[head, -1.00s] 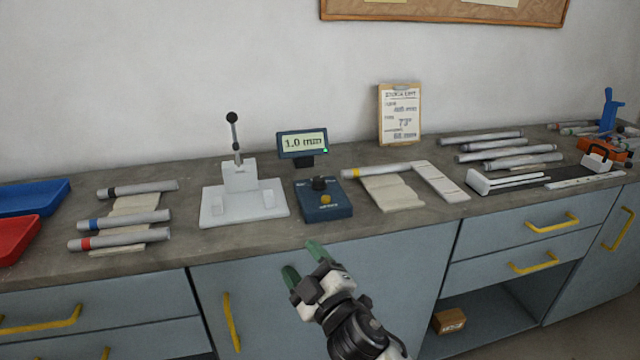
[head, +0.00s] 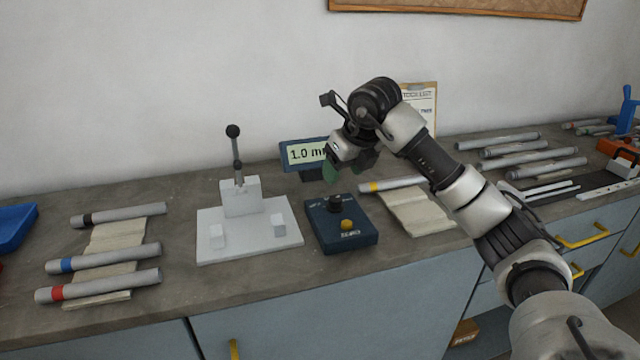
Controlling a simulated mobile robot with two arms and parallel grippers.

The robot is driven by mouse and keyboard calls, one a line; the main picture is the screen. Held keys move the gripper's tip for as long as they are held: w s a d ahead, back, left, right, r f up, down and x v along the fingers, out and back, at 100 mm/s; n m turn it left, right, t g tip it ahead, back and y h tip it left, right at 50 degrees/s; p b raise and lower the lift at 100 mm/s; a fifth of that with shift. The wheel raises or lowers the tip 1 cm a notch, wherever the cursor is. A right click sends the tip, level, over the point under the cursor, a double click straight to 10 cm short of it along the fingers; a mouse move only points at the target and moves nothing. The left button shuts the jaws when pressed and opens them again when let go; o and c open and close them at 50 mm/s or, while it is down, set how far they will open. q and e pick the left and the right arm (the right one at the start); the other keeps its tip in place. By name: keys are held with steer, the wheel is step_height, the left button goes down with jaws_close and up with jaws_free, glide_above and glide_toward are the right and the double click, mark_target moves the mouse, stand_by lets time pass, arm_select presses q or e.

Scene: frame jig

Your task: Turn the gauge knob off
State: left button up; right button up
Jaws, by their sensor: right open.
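The gauge box (head: 345,232) is a dark blue block on the worktop, with a black knob (head: 335,203) at its back and a yellow button (head: 347,225) in front. The gauge display (head: 303,153) behind it reads "1.0 m", its right part hidden by my arm. My right gripper (head: 345,172) is open above and just behind the black knob, green fingertips pointing down. It appears apart from the knob. My left gripper is not in view.
A white press (head: 248,235) with an upright black-knobbed lever (head: 235,160) stands left of the gauge box. Tubes lie on both sides, one yellow-banded tube (head: 385,185) close to the box. A clipboard (head: 420,100) is partly behind my arm.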

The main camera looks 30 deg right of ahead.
mark_target(337, 199)
steer(key=f, duration=0.3)
steer(key=shift+w+d+f+h, duration=0.3)
steer(key=shift+d+f, duration=0.1)
steer(key=x, duration=0.3)
steer(key=shift+w+f+p, duration=0.1)
steer(key=shift+w+p, duration=0.1)
steer(key=shift+p, duration=0.1)
steer(key=shift+x, duration=0.9)
steer(key=shift+w+f, duration=0.1)
steer(key=shift+f, duration=0.2)
steer(key=shift+c, duration=0.4)
steer(key=c, duration=0.8)
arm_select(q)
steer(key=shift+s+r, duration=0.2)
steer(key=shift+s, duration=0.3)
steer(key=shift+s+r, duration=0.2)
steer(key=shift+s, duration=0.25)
arm_select(e)
steer(key=shift+c, duration=0.2)
